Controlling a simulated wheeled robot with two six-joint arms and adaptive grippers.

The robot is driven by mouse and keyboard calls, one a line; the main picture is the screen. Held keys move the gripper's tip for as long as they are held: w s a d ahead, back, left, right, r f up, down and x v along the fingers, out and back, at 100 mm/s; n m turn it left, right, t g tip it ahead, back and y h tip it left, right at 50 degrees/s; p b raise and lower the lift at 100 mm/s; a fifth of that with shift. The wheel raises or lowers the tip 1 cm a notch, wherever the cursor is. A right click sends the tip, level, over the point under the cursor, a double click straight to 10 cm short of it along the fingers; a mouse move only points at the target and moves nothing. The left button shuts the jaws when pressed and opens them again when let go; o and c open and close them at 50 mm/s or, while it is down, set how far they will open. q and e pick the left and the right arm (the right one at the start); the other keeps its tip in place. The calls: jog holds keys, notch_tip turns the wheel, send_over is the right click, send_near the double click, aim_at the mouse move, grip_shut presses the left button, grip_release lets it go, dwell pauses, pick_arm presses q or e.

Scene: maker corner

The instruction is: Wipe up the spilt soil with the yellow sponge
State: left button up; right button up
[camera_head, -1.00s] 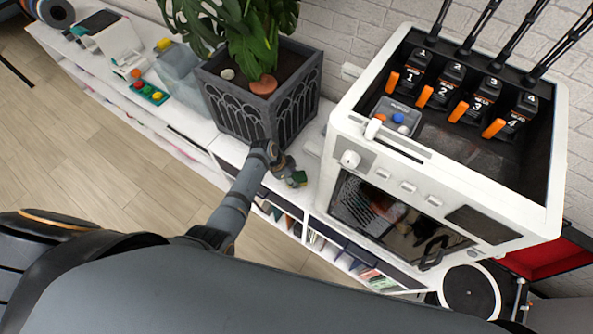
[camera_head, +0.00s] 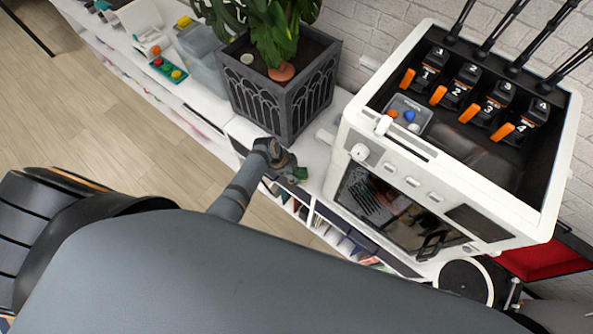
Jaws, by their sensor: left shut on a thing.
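My left gripper (camera_head: 288,170) is at the front of the white cabinet top, just below the front corner of the dark grey planter. It is shut on a small sponge (camera_head: 300,174), of which mostly a green side shows; the yellow part is barely visible now. The gripper hides part of the sponge, and I cannot tell whether the sponge touches the surface. I cannot make out the spilt soil; the gripper and arm cover part of the cabinet top there. My right gripper is not in view.
The planter (camera_head: 270,112) with a leafy plant stands behind the gripper. A large white printer (camera_head: 340,150) stands to its right, leaving a narrow white strip between. A clear bin (camera_head: 203,62) and a colourful button board (camera_head: 167,68) are at left. A turntable (camera_head: 463,280) is lower right.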

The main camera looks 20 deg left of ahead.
pick_arm(q)
jog(key=shift+r+p, duration=0.7)
jog(key=shift+r, duration=0.2)
jog(key=shift+w+r, duration=0.1)
jog(key=shift+r, duration=1.95)
jog(key=shift+r, duration=1.5)
